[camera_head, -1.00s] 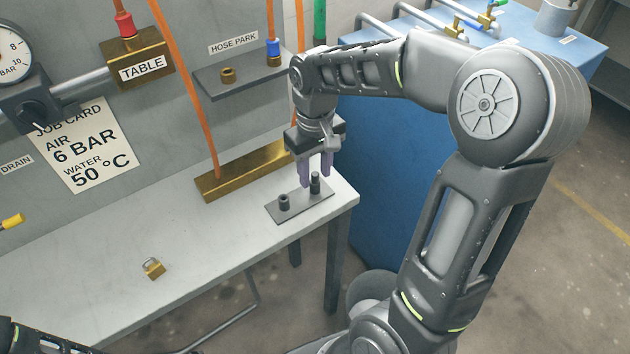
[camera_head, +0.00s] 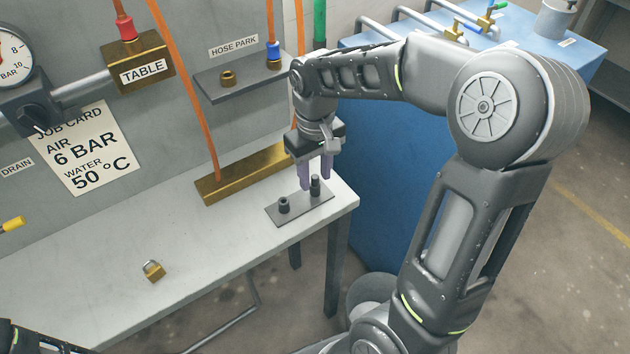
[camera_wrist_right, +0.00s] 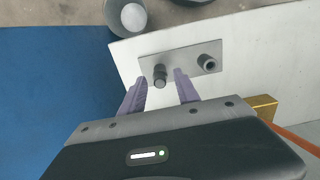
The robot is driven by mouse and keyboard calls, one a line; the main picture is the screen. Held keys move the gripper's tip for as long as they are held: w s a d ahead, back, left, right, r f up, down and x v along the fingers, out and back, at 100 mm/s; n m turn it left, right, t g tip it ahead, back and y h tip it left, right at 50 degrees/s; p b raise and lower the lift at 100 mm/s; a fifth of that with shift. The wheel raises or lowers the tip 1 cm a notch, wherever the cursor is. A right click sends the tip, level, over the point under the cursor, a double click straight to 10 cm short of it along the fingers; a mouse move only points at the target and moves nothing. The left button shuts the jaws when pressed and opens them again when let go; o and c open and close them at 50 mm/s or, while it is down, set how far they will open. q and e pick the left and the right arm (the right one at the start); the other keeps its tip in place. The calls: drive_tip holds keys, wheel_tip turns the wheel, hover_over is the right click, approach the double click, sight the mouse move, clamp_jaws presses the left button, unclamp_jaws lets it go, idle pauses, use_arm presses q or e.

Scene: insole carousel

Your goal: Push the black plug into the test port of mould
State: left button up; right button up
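The black plug (camera_head: 315,186) stands upright on a small grey plate (camera_head: 300,210) near the right end of the bench. A short black hollow-topped post (camera_head: 283,205) stands beside it on the same plate. My right gripper (camera_head: 316,182) points down at the plug, its purple fingers apart. In the right wrist view the plug (camera_wrist_right: 160,76) shows between and beyond the open fingertips (camera_wrist_right: 158,78); I see no grip on it. I cannot make out the mould or its test port. My left gripper is out of view; only part of that arm shows at bottom left.
A brass bar (camera_head: 228,183) lies along the wall behind the plate. An orange hose (camera_head: 190,90) hangs near the hose park shelf (camera_head: 235,82). A blue cabinet (camera_head: 385,190) stands right of the bench.

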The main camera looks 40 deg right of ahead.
sight(315, 176)
idle(0.3)
clamp_jaws()
idle(1.2)
drive_tip(key=shift+r, duration=0.1)
drive_tip(key=shift+r+p, duration=2.55)
drive_tip(key=shift+r, duration=0.35)
wheel_tip(315, 176, up, 7)
drive_tip(key=p, duration=0.5)
drive_tip(key=shift+p, duration=0.35)
